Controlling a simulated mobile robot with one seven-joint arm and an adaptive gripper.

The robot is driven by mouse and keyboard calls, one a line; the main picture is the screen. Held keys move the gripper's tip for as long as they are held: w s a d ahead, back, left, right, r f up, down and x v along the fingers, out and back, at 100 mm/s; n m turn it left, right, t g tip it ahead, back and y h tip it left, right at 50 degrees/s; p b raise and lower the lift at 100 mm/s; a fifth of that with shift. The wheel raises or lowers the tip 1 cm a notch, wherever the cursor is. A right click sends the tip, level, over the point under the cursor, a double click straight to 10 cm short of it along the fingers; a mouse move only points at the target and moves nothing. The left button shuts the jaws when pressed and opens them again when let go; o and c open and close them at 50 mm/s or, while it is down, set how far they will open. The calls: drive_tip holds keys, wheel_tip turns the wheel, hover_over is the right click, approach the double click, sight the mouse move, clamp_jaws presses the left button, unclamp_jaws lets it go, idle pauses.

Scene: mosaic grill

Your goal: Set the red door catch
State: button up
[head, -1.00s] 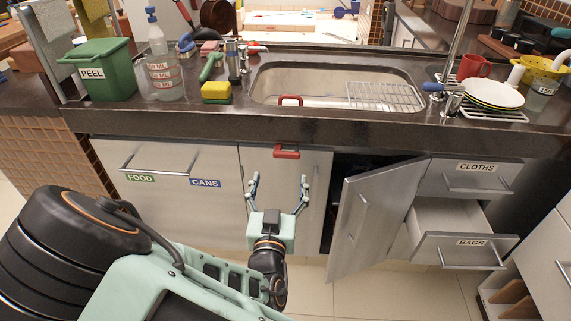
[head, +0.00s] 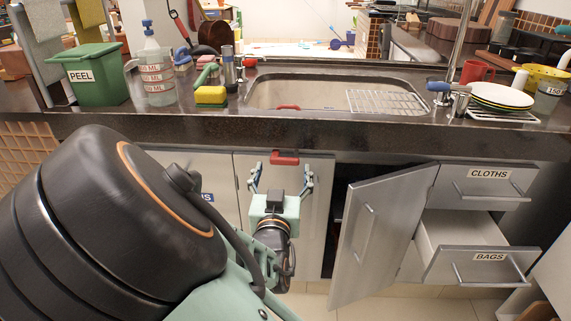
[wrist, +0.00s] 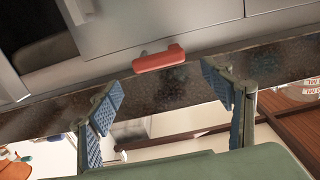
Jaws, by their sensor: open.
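The red door catch (head: 285,158) sits at the top edge of a closed grey cabinet door (head: 320,200), just under the dark counter edge. It also shows in the wrist view (wrist: 160,58), as a red bar lying across with a small grey piece beside it. My gripper (head: 282,176) is open and empty, its two fingers pointing up at the door. In the wrist view my blue-padded fingertips (wrist: 163,85) are wide apart, with the catch between and beyond them, apart from both pads.
A cabinet door (head: 378,230) stands open to the right of my gripper. The BAGS drawer (head: 480,268) is pulled out, below the CLOTHS drawer (head: 485,183). A sink (head: 335,92) with a red piece (head: 288,107) at its front edge lies above.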

sight(284, 163)
drive_tip(key=shift+w+d+b, duration=0.1)
drive_tip(key=shift+w+b, duration=0.25)
drive_tip(key=shift+w, duration=1.5)
drive_tip(key=c, duration=1.2)
